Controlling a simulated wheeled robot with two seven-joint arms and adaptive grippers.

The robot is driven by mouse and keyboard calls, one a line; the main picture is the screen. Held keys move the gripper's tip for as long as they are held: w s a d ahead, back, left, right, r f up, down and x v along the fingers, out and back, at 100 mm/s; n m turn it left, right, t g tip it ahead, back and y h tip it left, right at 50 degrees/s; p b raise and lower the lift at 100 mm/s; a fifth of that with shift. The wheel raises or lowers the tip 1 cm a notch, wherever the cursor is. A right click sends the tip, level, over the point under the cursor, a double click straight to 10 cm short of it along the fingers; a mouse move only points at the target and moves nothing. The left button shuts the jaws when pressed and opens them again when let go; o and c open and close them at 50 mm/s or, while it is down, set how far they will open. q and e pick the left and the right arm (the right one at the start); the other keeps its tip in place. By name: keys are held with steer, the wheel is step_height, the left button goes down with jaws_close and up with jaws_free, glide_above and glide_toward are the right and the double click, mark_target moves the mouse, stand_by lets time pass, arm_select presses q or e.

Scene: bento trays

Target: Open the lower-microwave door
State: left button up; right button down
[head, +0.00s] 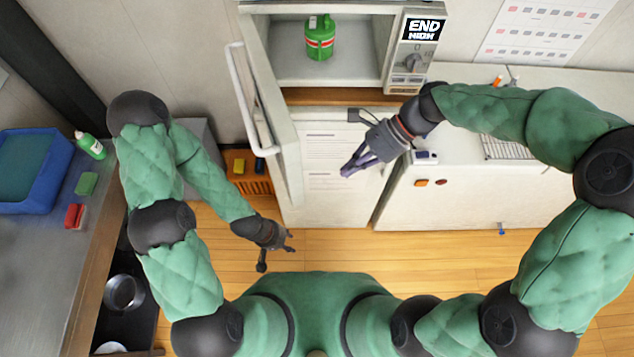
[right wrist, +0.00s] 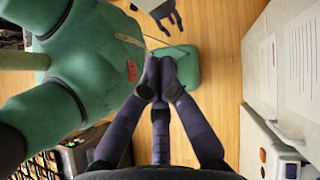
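The microwave (head: 330,82) stands at the top of the head view. Its white door (head: 284,130) is swung open to the left, with a long pale handle (head: 246,100) on its outer side. A green container with a red and white band (head: 320,38) stands inside. I cannot tell whether another microwave sits above or below. My right gripper (head: 355,165) is in front of the cabinet, right of the door and apart from it; its fingertips meet in the right wrist view (right wrist: 160,78), with nothing between them. My left gripper (head: 280,254) is low over the floor, fingers spread and empty.
A white counter (head: 460,195) with a wire rack (head: 503,147) is at right. A steel counter (head: 50,265) with a blue tub (head: 65,168), green bottle (head: 90,146) and sponges is at left. An orange crate (head: 262,185) is behind the left arm. Wooden floor (head: 340,250) is clear between.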

steer(key=s+a+f+p, duration=0.1)
steer(key=s+a+f, duration=0.1)
steer(key=a+f, duration=0.2)
steer(key=a, duration=0.3)
steer(key=shift+s+a, duration=0.3)
